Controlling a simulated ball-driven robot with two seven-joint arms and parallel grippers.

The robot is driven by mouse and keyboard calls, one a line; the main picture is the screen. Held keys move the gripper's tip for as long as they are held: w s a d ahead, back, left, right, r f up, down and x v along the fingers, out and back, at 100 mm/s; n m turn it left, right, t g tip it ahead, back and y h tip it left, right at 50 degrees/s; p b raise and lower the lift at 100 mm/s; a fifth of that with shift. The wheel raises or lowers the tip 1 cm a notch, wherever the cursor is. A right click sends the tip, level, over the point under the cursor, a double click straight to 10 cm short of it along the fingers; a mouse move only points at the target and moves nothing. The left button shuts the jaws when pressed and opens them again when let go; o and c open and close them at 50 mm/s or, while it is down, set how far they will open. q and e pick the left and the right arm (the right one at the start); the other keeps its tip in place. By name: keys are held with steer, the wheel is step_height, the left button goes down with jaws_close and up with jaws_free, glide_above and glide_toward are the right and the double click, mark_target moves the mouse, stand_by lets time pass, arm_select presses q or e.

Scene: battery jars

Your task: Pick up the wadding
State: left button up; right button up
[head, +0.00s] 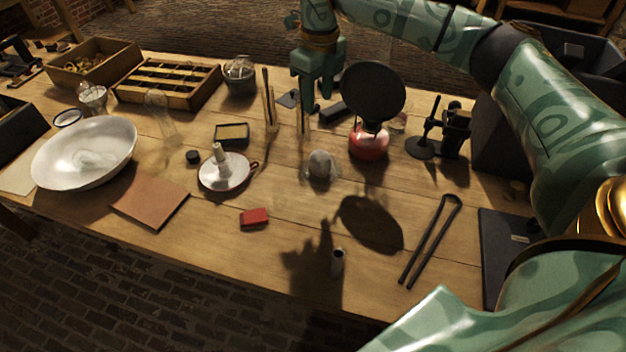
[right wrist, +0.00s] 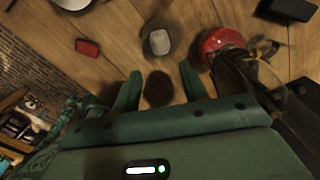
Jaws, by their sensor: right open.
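The wadding appears to be the small pale grey lump (head: 320,164) on the middle of the table, left of the red lamp. A faint clear outline shows around its base, and I cannot tell what that is. It also shows in the right wrist view (right wrist: 159,42), ahead of the fingers and roughly centred between them. My right gripper (head: 316,106) hangs above the table, behind the lump in the head view. Its two fingers (right wrist: 160,72) are apart with nothing between them. My left gripper is not in view.
A red lamp (head: 368,145) with a dark round disc (head: 374,92) stands close right of the lump. A candle dish (head: 225,182) and a red box (head: 254,218) lie left. Black tongs (head: 430,240) lie front right. The table front centre is mostly clear.

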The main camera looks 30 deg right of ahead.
mark_target(317, 153)
step_height(317, 153, down, 14)
steer(key=b, duration=0.5)
step_height(317, 153, down, 5)
steer(key=b, duration=0.2)
steer(key=shift+s+f+b, duration=0.1)
steer(key=shift+f+b, duration=0.1)
steer(key=shift+b, duration=0.2)
steer(key=shift+r, duration=0.15)
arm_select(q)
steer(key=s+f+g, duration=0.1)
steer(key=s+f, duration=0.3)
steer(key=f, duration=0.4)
arm_select(e)
steer(key=c, duration=0.7)
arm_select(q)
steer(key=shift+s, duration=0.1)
